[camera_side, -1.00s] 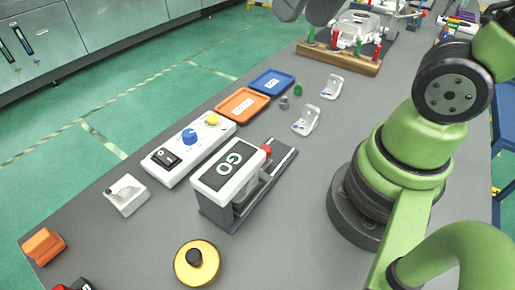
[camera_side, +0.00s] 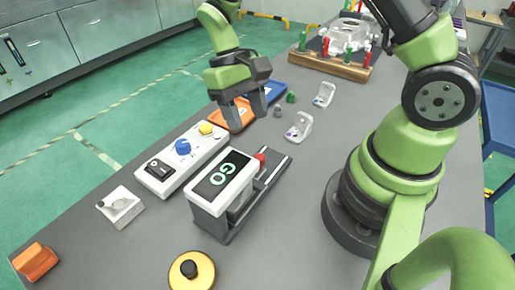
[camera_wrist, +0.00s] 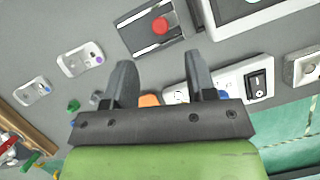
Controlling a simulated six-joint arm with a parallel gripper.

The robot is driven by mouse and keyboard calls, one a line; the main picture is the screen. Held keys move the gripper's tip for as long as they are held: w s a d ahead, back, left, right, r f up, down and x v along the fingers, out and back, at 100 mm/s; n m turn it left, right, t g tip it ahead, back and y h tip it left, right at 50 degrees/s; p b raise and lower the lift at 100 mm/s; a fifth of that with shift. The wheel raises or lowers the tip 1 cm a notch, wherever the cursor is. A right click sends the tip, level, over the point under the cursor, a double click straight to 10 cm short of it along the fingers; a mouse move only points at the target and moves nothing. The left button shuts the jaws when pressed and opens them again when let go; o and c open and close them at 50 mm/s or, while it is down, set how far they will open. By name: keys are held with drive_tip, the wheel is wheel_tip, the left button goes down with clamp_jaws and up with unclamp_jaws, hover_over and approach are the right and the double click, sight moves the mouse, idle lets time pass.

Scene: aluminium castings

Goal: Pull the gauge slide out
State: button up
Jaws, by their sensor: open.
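The gauge (camera_side: 208,200) is a white-topped box with a dark screen reading "GO", standing on a dark base. Its slide track (camera_side: 273,171) runs out at the back right and carries a red knob (camera_side: 260,158). In the wrist view the red knob (camera_wrist: 160,25) shows at the top, beyond the fingertips, with the track (camera_wrist: 138,30) around it. My gripper (camera_side: 246,118) is open and empty, in the air above the trays, behind and apart from the gauge. Its two spread fingers also show in the wrist view (camera_wrist: 158,65).
A white control box (camera_side: 178,165) with a switch, blue knob and yellow button stands left of the gauge. An orange tray (camera_side: 238,117) and a blue tray (camera_side: 275,92) lie behind. Castings (camera_side: 299,127) (camera_side: 324,95) lie to the right. A yellow disc (camera_side: 190,270) sits in front.

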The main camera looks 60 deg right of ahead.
sight(259, 155)
drive_tip(key=x, duration=0.8)
drive_tip(key=shift+c, duration=0.2)
clamp_jaws()
drive_tip(key=d, duration=1)
drive_tip(key=shift+d, duration=0.3)
